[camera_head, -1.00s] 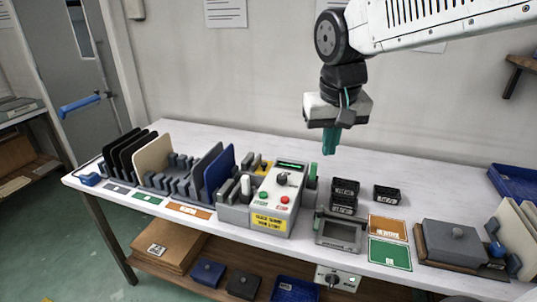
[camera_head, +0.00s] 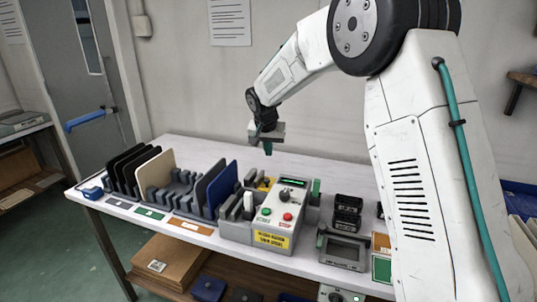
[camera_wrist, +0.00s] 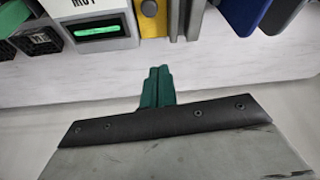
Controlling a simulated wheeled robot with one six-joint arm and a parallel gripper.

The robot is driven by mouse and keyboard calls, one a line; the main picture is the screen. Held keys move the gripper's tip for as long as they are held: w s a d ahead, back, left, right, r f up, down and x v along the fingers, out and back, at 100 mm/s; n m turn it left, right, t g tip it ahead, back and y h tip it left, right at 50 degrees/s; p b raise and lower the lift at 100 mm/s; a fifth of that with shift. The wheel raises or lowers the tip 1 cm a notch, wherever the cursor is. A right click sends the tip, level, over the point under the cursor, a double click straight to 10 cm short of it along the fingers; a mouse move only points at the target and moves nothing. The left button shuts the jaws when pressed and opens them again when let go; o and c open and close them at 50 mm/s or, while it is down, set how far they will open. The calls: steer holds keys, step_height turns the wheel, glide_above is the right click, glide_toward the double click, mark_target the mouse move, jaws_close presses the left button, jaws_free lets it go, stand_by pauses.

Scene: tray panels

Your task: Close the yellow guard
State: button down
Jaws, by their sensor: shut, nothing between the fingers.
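The yellow guard (camera_head: 265,183) is a small yellow part at the back left of the grey control machine (camera_head: 275,238). In the head view the machine's parts hide most of it, and I cannot tell how far open it is. In the wrist view a yellow part (camera_wrist: 152,20) shows at the top, beside the machine's green display (camera_wrist: 97,30). My gripper (camera_head: 268,149) is above and behind the machine, apart from it. Its green fingers (camera_wrist: 157,86) are shut together and empty.
Upright dark, cream and blue panels (camera_head: 222,187) stand in racks left of the machine. Black bins (camera_head: 347,212) and a grey tray frame (camera_head: 343,251) are to its right. The bench's back strip (camera_head: 205,150) is clear.

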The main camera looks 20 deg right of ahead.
glide_above(270, 178)
step_height(270, 178, down, 7)
steer(key=shift+f, duration=0.1)
steer(key=shift+s+a+f, duration=0.1)
steer(key=shift+s+a, duration=0.2)
steer(key=shift+s, duration=0.25)
steer(key=shift+s+a+f, duration=0.1)
steer(key=shift+s+a, duration=0.15)
steer(key=shift+s, duration=0.25)
steer(key=shift+s+a+f, duration=0.15)
steer(key=shift+s+a, duration=0.2)
steer(key=shift+s, duration=0.3)
steer(key=s+a, duration=0.5)
steer(key=s, duration=0.2)
steer(key=shift+s+a, duration=0.2)
steer(key=shift+s, duration=0.1)
